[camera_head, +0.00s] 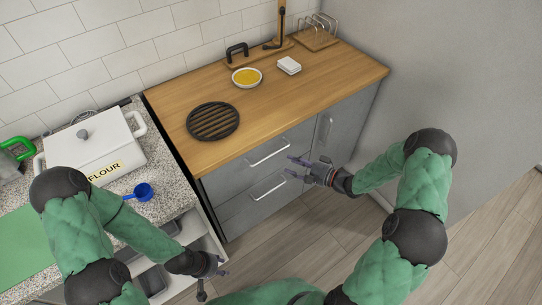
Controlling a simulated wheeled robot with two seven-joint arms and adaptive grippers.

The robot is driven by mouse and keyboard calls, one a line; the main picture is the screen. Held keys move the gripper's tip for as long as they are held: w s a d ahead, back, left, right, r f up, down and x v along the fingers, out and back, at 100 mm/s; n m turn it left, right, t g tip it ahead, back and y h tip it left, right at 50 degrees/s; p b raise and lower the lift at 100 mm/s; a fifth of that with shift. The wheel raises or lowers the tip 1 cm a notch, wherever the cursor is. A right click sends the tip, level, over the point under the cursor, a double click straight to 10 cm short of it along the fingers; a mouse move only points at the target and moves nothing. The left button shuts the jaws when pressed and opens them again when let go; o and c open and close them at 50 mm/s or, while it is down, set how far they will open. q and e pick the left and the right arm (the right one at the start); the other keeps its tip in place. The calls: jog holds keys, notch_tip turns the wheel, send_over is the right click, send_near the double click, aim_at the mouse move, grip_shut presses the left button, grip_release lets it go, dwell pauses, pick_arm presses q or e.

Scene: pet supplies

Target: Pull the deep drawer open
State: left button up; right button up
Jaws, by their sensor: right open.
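A grey cabinet under a wooden counter has two stacked drawers with bar handles: an upper drawer (244,166) and a lower drawer (243,206). Both look closed. The lower handle (268,188) and the upper handle (270,152) are in plain view. I cannot tell for certain which drawer is the deep one. My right gripper (288,165) is open and empty, just right of the handles and between them in height; it appears apart from both. My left gripper (213,284) is low at the bottom, its fingers spread and empty, away from the drawers.
A cabinet door (328,135) with an upright handle is right of the drawers. On the counter (180,100) are a black grate (213,121), a yellow-filled bowl (247,77) and a toast rack (317,33). A flour bin (95,150) and blue scoop (144,191) are left. Floor before the drawers is clear.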

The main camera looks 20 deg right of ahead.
aim_at(271, 156)
jog(key=b+x, duration=0.2)
jog(key=x, duration=0.8)
jog(key=shift+f+b, duration=0.2)
jog(key=shift+b, duration=0.15)
grip_shut()
